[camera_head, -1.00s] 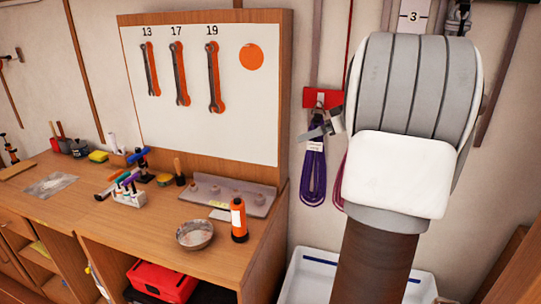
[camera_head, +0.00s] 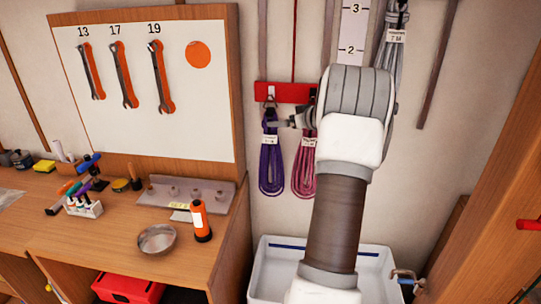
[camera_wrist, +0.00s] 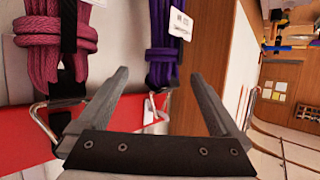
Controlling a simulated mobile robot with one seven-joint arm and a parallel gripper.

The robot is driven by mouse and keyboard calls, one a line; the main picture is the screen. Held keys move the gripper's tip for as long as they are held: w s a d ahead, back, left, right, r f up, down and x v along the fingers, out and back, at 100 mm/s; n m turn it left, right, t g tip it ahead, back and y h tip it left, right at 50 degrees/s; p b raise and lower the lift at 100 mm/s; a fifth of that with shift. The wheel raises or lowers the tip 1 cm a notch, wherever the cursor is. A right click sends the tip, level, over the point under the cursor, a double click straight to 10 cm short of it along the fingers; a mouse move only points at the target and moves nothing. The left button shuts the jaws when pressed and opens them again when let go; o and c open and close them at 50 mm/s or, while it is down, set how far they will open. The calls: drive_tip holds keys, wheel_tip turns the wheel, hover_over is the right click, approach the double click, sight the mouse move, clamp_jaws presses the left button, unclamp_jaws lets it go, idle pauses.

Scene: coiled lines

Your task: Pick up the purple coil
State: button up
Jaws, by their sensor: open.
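The purple coil (camera_head: 271,165) hangs from a red wall rack (camera_head: 285,92), with a white tag near its top. My gripper (camera_head: 288,123) is close to the coil's upper part, at its right side in the head view. In the wrist view, the purple coil (camera_wrist: 163,35) shows beyond and between the two open fingers of my gripper (camera_wrist: 158,73). The jaws are empty. A metal hook (camera_wrist: 153,108) at the coil's top shows between the fingers. Whether a finger touches the coil cannot be told.
A pink coil (camera_head: 303,168) hangs close on the right, also seen in the wrist view (camera_wrist: 55,45). Grey coils (camera_head: 391,55) hang higher right. A white bin (camera_head: 262,268) stands below. The workbench (camera_head: 90,240) and tool board (camera_head: 215,140) are to the left.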

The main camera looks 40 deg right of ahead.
drive_tip(key=p, duration=0.2)
hover_over(269, 139)
drive_tip(key=d, duration=0.2)
drive_tip(key=shift+w+d+f, duration=0.1)
drive_tip(key=shift+f, duration=1.2)
clamp_jaws()
drive_tip(key=shift+r, duration=0.15)
